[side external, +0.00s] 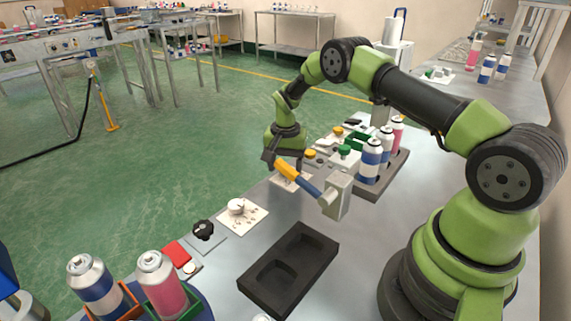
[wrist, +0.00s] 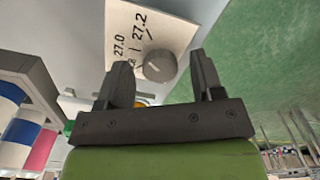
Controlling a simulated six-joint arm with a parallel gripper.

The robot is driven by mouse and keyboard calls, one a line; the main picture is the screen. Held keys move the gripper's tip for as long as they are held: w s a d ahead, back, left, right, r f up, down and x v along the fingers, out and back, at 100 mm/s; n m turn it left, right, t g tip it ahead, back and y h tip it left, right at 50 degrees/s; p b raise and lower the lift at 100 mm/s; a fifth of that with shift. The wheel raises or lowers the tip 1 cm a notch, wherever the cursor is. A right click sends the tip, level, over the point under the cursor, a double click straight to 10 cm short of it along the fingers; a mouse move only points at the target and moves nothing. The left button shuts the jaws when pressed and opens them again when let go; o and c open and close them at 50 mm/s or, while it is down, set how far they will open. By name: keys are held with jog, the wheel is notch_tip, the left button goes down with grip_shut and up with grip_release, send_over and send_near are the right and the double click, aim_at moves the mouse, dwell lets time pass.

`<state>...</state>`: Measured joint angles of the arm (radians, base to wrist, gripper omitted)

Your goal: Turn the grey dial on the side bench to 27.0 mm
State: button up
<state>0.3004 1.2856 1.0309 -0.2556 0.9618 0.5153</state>
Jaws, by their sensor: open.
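The grey dial (wrist: 159,66) is a round knob on a pale plate (wrist: 172,27) in the wrist view. Printed marks 27.0 and 27.2 are readable beside it; another number is partly covered. I cannot make out a pointer or the exact setting. My gripper (wrist: 161,72) is open, with one finger on each side of the dial in the picture. Contact cannot be seen. In the side view my gripper (side external: 283,165) points down over the pale plate (side external: 284,184), and the dial is hidden there.
A white knob (side external: 237,206), a black knob (side external: 203,230) and a dark tray (side external: 309,238) are nearer the camera.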

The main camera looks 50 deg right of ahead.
notch_tip(320, 180, up, 10)
dwell(0.6)
jog(key=s+d+f+m+t+y, duration=0.1)
jog(key=s+d+m+t+y, duration=0.2)
jog(key=m, duration=1.2)
jog(key=shift+m, duration=0.3)
jog(key=x, duration=0.9)
jog(key=shift+w+a+f, duration=0.15)
jog(key=shift+w+f, duration=0.05)
jog(key=shift+f, duration=0.05)
jog(key=shift+c, duration=0.4)
